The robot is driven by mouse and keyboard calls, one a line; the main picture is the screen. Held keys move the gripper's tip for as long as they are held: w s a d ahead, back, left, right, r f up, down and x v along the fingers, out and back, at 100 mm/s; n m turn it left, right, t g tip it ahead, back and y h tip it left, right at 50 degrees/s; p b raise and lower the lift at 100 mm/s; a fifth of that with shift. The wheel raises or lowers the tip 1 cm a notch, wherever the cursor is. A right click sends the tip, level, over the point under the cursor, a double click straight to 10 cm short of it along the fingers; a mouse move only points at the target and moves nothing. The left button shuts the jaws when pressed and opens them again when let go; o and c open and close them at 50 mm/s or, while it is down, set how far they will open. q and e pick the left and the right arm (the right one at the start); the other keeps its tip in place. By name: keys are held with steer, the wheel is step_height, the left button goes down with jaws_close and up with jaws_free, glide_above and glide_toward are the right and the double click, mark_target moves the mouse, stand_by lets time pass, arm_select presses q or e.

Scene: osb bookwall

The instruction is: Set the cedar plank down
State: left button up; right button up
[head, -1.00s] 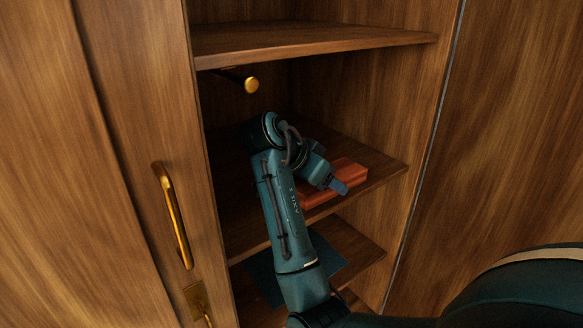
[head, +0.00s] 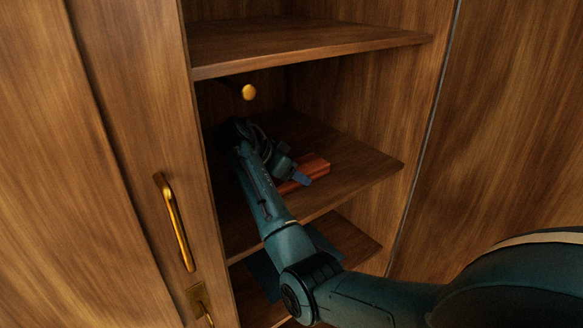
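The cedar plank (head: 318,166) is a small reddish-orange piece at the middle shelf (head: 350,165) of the wooden cabinet. My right gripper (head: 301,179) is at the plank's near side, with its blue-grey fingertip against it. It appears shut on the plank, though the arm hides the far finger and the plank's left part. The plank looks roughly level and very close to the shelf board. I cannot tell whether it touches the board. My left gripper is not in view.
An upper shelf (head: 310,45) lies above my arm, with a brass knob (head: 249,92) under it. A dark blue flat thing (head: 262,275) lies on the lower shelf. A door with a brass handle (head: 174,222) is at left. The middle shelf's right part is clear.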

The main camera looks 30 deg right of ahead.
steer(key=shift+f, duration=0.1)
steer(key=o, duration=0.6)
steer(key=shift+f, duration=0.1)
steer(key=o, duration=0.5)
steer(key=shift+c, duration=0.2)
steer(key=shift+a+r, duration=0.1)
steer(key=shift+r, duration=0.25)
steer(key=b+v, duration=0.1)
steer(key=v, duration=0.6)
steer(key=shift+a+b, duration=0.15)
steer(key=shift+b, duration=0.2)
steer(key=shift+s, duration=0.15)
